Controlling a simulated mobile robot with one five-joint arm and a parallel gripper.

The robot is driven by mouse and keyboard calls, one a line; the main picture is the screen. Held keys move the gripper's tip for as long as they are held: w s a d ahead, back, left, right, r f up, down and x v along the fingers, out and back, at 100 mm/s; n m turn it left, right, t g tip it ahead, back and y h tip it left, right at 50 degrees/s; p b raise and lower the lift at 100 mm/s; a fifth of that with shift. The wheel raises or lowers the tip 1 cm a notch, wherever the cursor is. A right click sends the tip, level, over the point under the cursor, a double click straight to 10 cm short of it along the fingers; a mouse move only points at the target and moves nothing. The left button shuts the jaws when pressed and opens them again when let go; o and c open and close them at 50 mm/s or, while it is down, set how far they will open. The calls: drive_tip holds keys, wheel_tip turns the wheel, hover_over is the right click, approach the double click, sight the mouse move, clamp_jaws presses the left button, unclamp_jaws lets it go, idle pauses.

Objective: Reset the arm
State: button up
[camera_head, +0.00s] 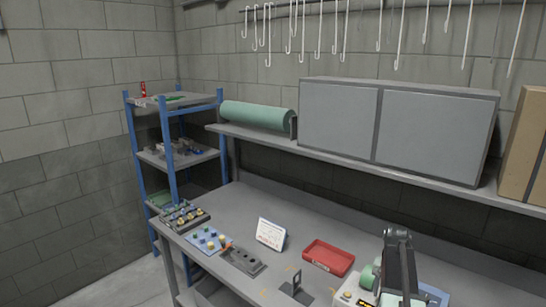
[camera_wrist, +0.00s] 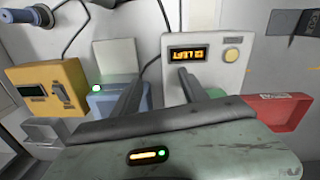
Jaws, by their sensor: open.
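My gripper (camera_wrist: 160,73) shows in the wrist view as two dark fingers, set apart with nothing held between them. Behind the fingers stand a white device (camera_wrist: 229,52) with a lit orange display and a blue box (camera_wrist: 107,105) with a green light. A dark jointed arm, which looks like mine, stands at the lower right in the head view; its fingertips cannot be made out there. A grey-green casing (camera_wrist: 200,152) with a small lit display fills the bottom of the wrist view, below a dark bar.
The workbench (camera_head: 300,215) holds a red tray (camera_head: 328,257), a white panel (camera_head: 270,234) and button boards (camera_head: 207,239). A shelf with grey cabinets (camera_head: 385,130) overhangs its back. Hooks (camera_head: 320,30) hang above. A yellow device (camera_wrist: 50,90) stands left in the wrist view.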

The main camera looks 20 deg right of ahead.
drive_tip(key=w+a+f+n+b, duration=0.1)
drive_tip(key=w+a, duration=0.1)
drive_tip(key=a, duration=0.5)
drive_tip(key=w+a+f+n, duration=0.1)
drive_tip(key=w+a+n, duration=0.15)
drive_tip(key=a, duration=0.55)
drive_tip(key=s+a+f+n+b, duration=0.1)
drive_tip(key=s+a+n, duration=0.1)
drive_tip(key=a, duration=1)
drive_tip(key=s+a+n+b, duration=0.1)
drive_tip(key=s+a+n, duration=0.2)
drive_tip(key=a, duration=1)
drive_tip(key=shift+s+a+f, duration=0.3)
drive_tip(key=shift+s+f, duration=0.1)
drive_tip(key=shift+s, duration=0.05)
drive_tip(key=shift+n, duration=0.25)
